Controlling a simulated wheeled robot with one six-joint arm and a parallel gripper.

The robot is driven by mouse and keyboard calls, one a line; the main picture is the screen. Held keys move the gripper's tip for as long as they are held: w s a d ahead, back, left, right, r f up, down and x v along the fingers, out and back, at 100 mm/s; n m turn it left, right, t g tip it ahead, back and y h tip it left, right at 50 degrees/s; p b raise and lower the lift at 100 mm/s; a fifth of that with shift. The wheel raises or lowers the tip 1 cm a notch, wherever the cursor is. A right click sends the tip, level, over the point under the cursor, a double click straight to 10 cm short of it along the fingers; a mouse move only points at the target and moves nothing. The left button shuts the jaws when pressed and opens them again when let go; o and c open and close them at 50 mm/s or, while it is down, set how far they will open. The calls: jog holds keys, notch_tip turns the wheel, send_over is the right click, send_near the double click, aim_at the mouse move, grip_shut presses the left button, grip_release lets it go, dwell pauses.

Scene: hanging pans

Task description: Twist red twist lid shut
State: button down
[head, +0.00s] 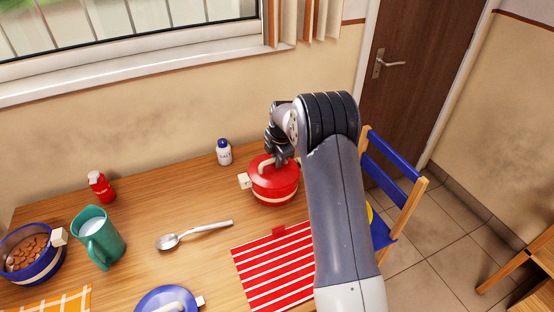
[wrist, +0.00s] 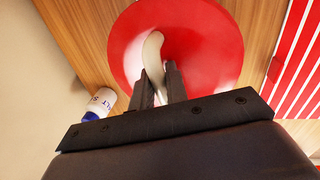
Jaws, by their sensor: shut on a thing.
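The red twist lid (head: 264,176) sits on a red pot (head: 276,192) with cream side handles at the back right of the table. In the wrist view the lid (wrist: 205,40) fills the upper middle, with its curved cream handle (wrist: 153,55) across the centre. My gripper (head: 283,160) reaches down onto the lid from above. In the wrist view its dark fingers (wrist: 161,84) are shut on the cream handle, one on each side. The fingers hide part of the handle. I cannot tell from these views whether the lid is fully turned.
A salt shaker (head: 224,152) stands left of the pot, near the wall. A red striped cloth (head: 272,268) lies in front. A spoon (head: 194,235), teal mug (head: 98,238), red bottle (head: 101,187), blue pot (head: 34,272) and blue lid (head: 165,302) are further left. A blue chair (head: 388,195) stands at right.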

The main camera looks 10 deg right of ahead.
jog(key=shift+m, duration=0.8)
jog(key=c, duration=1.3)
grip_release()
jog(key=r, duration=0.3)
jog(key=s+r+b, duration=0.1)
jog(key=r, duration=0.3)
jog(key=s+r+b, duration=0.1)
jog(key=r, duration=0.2)
jog(key=shift+d+r, duration=0.2)
jog(key=shift+r, duration=0.1)
jog(key=shift+f, duration=0.15)
jog(key=p, duration=0.2)
send_near(279, 170)
jog(key=w+f, duration=0.1)
jog(key=f, duration=0.1)
jog(key=w+f, duration=0.2)
jog(key=f, duration=0.1)
jog(key=shift+w+a+f, duration=0.25)
jog(key=shift+a+f, duration=0.05)
jog(key=shift+a, duration=0.05)
jog(key=shift+w+f, duration=0.15)
jog(key=shift+f, duration=0.2)
jog(key=shift+n+p, duration=0.35)
jog(key=shift+n, duration=1.05)
